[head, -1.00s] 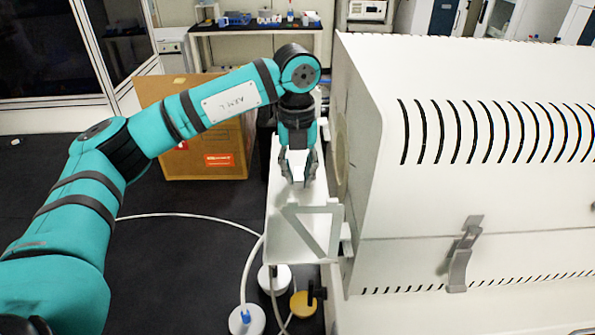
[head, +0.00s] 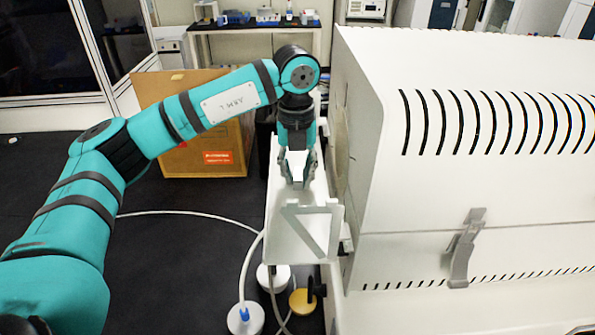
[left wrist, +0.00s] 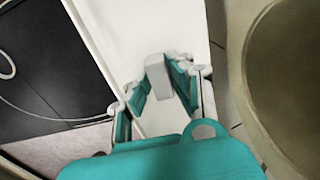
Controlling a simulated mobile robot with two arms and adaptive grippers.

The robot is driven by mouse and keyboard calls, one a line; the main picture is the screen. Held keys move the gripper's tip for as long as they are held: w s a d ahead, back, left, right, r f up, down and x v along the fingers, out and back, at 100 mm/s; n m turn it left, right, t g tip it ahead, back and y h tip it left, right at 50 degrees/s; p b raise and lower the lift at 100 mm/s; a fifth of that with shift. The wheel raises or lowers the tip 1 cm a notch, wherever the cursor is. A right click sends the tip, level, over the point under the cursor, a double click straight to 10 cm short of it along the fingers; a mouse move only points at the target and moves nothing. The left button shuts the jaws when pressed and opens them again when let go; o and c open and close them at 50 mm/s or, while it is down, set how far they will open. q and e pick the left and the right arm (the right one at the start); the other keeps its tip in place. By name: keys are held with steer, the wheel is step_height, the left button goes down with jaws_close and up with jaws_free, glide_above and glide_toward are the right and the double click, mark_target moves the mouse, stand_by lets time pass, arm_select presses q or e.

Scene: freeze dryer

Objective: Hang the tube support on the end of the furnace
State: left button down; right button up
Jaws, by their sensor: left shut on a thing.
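The tube support is a long white plate (head: 284,240) with an open triangular bracket at its near end. It lies along the left end of the white furnace (head: 440,130). The support's right edge is close to the furnace end near small tabs; I cannot tell whether it is hooked on. My left gripper (head: 298,178) points down over the support, its fingers shut on a small pale block on the plate. The left wrist view shows this block (left wrist: 158,76) between the fingers, on the white plate (left wrist: 140,25), with the furnace's round end (left wrist: 285,75) at right. My right gripper is not in view.
Round weights or caps, including a yellow one (head: 302,302), and white hoses lie below the support. A cardboard box (head: 205,150) stands behind my left arm. A bench (head: 255,28) is at the back. Dark floor on the left is mostly clear.

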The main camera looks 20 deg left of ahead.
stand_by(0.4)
arm_select(q)
steer(key=c, duration=1.1)
jaws_free()
steer(key=shift+r, duration=0.1)
step_height(320, 180, up, 7)
steer(key=s+a+p, duration=0.1)
steer(key=p, duration=0.2)
steer(key=shift+a+p, duration=0.35)
steer(key=shift+a, duration=0.05)
